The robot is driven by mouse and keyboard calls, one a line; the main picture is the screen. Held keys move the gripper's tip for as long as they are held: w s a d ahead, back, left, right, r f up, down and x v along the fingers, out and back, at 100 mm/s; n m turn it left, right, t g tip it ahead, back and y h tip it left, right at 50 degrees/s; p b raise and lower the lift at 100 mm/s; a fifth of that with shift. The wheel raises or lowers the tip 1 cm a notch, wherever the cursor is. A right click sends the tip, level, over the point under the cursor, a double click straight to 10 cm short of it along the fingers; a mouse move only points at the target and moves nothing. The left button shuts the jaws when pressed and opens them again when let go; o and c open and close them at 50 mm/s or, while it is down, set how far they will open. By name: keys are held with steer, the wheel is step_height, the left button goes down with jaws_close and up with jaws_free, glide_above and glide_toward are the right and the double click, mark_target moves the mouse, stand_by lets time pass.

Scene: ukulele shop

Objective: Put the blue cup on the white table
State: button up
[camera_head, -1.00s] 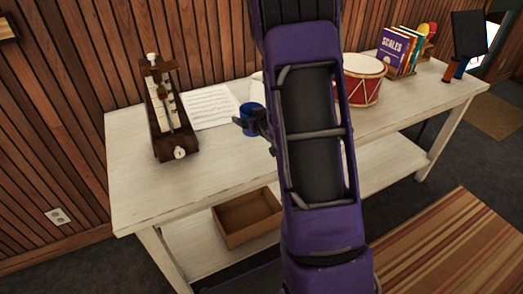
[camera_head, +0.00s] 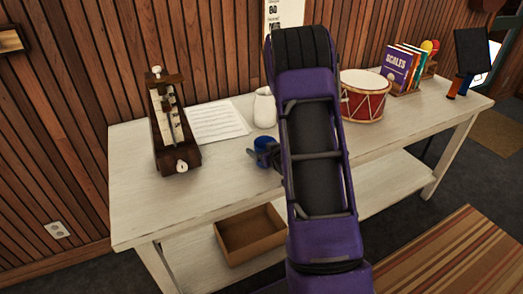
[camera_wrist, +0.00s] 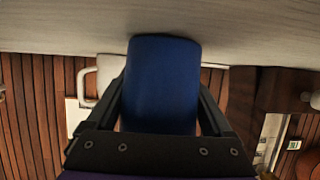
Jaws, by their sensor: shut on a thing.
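The blue cup (camera_head: 262,145) shows just left of my arm, in front of the white table's (camera_head: 215,180) top. In the wrist view the cup (camera_wrist: 162,85) stands between the two dark fingers. My gripper (camera_head: 271,157) is shut on it; it also shows in the wrist view (camera_wrist: 161,98). The pale tabletop (camera_wrist: 60,25) fills the upper part of the wrist view, close to the cup's far end. I cannot tell whether the cup touches it. My arm hides part of the table.
A white jug (camera_head: 264,108) stands behind the cup, with sheet music (camera_head: 217,122) to its left. A wooden instrument (camera_head: 168,130) stands farther left. A red drum (camera_head: 364,96) and books (camera_head: 402,68) are at right. The front left tabletop is clear.

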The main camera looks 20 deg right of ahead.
steer(key=shift+f, duration=0.15)
steer(key=o, duration=1.1)
steer(key=shift+r, duration=0.35)
steer(key=v, duration=1.2)
steer(key=shift+f+p, duration=0.15)
steer(key=shift+p, duration=0.2)
